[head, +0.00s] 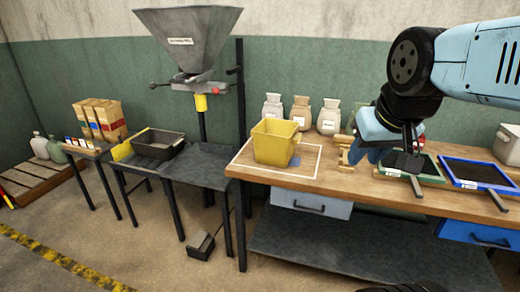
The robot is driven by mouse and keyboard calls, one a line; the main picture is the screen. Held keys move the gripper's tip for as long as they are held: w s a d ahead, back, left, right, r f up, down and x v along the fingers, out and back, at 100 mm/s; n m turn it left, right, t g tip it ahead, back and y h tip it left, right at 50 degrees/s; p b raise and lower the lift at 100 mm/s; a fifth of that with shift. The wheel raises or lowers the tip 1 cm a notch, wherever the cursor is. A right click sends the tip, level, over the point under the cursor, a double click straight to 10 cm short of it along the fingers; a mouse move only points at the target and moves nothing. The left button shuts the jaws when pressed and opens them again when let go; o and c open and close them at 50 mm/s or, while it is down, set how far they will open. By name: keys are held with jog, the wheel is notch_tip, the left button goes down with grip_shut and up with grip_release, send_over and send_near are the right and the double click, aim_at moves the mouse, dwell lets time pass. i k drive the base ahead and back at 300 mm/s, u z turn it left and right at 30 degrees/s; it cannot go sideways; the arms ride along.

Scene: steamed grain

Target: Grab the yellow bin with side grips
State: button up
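The yellow bin (276,143) stands upright on the wooden workbench (325,184), inside a white-outlined square (308,166) near the bench's left end. A side grip shows on its right side; its far side and inside bottom are hidden. My gripper (390,157) hangs at the end of my blue arm, to the right of the bin and clearly apart from it, over the bench near a green-framed tray (431,175). Its fingers are dark and small here, and I cannot tell how far apart they are.
Several pale sacks (329,117) stand behind the bin. A small wooden item (346,153) lies between bin and gripper. A blue-framed tray (478,173) lies at right. A hopper (190,40) and a stand with a black tray (158,143) are at left.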

aim_at(275, 141)
jog(key=z, duration=0.2)
jog(key=i, duration=0.9)
jog(key=u, duration=0.1)
